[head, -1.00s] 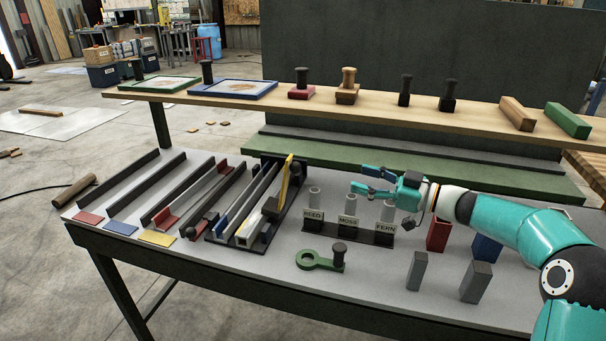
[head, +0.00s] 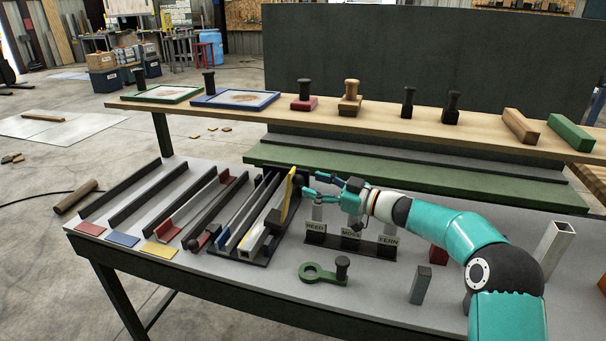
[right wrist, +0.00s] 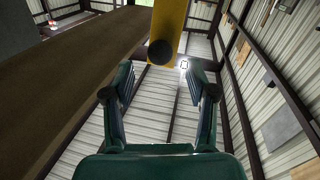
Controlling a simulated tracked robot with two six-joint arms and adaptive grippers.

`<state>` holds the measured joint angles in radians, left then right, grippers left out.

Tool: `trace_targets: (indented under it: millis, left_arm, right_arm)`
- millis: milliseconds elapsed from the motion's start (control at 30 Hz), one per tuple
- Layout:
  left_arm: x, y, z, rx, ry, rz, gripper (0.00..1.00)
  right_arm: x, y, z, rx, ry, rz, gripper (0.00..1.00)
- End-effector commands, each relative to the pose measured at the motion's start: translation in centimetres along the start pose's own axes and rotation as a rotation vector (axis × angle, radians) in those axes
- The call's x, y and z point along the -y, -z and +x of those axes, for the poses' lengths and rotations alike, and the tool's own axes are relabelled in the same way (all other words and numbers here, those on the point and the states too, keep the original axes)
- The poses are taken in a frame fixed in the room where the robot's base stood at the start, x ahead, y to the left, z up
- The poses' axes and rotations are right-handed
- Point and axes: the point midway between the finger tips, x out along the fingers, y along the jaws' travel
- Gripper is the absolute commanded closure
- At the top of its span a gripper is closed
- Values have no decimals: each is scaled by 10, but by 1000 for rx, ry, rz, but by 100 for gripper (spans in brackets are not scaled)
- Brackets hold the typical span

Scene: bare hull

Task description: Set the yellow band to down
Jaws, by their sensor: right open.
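The yellow band (head: 287,198) is a flat upright bar, leaning slightly, on the black-framed rail unit on the bench. A round black knob (head: 303,186) sits on its right side. In the right wrist view the yellow band (right wrist: 169,22) rises ahead at the top, with the black knob (right wrist: 160,51) centred just beyond my fingertips. My right gripper (head: 309,183) is open and empty, just right of the knob, fingers pointing left. It also shows in the right wrist view (right wrist: 158,77), fingers apart on either side below the knob. My left gripper is not in view.
Labelled grey posts on a black stand (head: 350,243) are below my right gripper. A green ring tool (head: 322,277) lies in front. Several dark rails with red, blue and yellow plates (head: 160,249) lie left. A wooden shelf (head: 380,106) runs behind.

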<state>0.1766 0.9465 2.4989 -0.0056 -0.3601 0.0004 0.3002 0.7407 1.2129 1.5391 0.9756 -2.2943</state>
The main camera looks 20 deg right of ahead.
Motion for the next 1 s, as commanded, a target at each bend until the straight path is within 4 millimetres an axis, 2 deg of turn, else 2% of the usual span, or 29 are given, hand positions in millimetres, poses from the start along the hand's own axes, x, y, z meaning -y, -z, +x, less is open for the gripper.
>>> trace_targets:
  millis: [100, 300, 667, 1000]
  left_arm:
    - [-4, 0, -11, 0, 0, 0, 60]
    - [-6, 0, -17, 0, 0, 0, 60]
    - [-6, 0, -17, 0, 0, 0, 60]
    - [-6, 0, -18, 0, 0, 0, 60]
  right_arm:
    - [0, 3, 22, -1, 2, 1, 43]
    - [0, 1, 40, 0, -1, 1, 43]
    - [0, 0, 43, 0, -1, 1, 43]
    - [-2, 0, 42, 0, -5, 0, 100]
